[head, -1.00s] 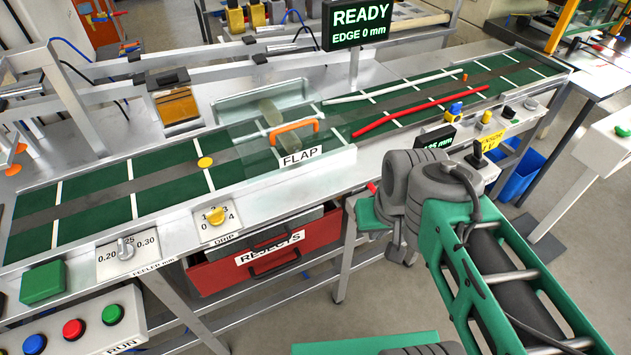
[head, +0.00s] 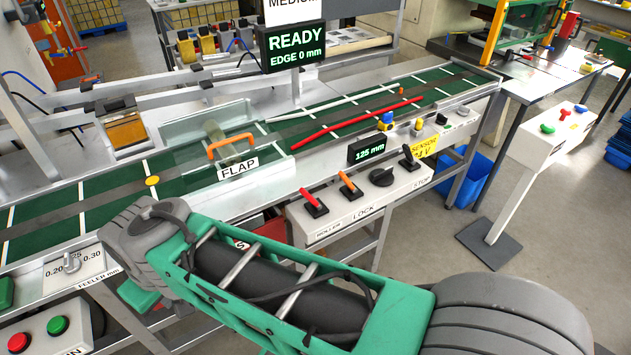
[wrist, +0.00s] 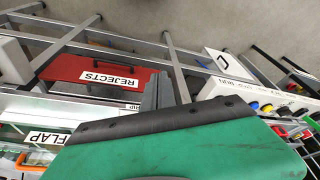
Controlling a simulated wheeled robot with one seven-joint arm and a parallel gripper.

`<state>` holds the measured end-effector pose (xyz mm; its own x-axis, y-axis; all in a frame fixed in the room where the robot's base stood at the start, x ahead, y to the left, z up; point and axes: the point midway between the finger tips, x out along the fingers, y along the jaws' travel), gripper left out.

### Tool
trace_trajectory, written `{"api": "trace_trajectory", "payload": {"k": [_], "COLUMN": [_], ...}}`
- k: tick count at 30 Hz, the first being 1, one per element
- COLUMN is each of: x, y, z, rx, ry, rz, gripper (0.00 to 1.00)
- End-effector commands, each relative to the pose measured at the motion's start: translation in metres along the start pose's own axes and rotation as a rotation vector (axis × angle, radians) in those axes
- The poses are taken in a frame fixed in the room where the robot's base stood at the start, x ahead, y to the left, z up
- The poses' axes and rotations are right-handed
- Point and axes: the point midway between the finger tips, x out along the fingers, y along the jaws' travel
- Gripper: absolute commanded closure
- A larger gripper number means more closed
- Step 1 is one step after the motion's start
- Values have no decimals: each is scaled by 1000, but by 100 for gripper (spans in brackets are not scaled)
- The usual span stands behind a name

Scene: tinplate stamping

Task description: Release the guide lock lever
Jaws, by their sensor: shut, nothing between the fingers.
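In the head view a white control panel on the front of the line carries several levers and a knob. An orange lever (head: 348,184) stands tilted beside the LOCK label (head: 363,212). A red-handled lever (head: 313,202) is to its left, by the ROLLER label, and a black knob (head: 381,177) to its right. In the wrist view the grey fingers of my gripper (wrist: 158,92) show close together, shut and empty, partly hidden behind a green part of my arm. The levers cannot be made out there.
A black lever (head: 409,158) stands at the panel's right. A 125 mm display (head: 367,151) sits above the panel. The flap has an orange handle (head: 232,145). In the wrist view a red REJECTS drawer (wrist: 105,82) is below the line. A pedestal box (head: 548,132) stands at right over clear floor.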

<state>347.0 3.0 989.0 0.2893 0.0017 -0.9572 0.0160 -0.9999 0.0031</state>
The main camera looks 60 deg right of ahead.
Motion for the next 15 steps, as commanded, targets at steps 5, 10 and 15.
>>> {"api": "trace_trajectory", "payload": {"k": [5,10,15], "x": [0,-1,-6], "y": [0,14,100], "z": [0,-11,-47], "rx": [0,-50,-301], "ry": [0,-3,-81], "rz": [0,41,226], "gripper": [100,100,100]}}
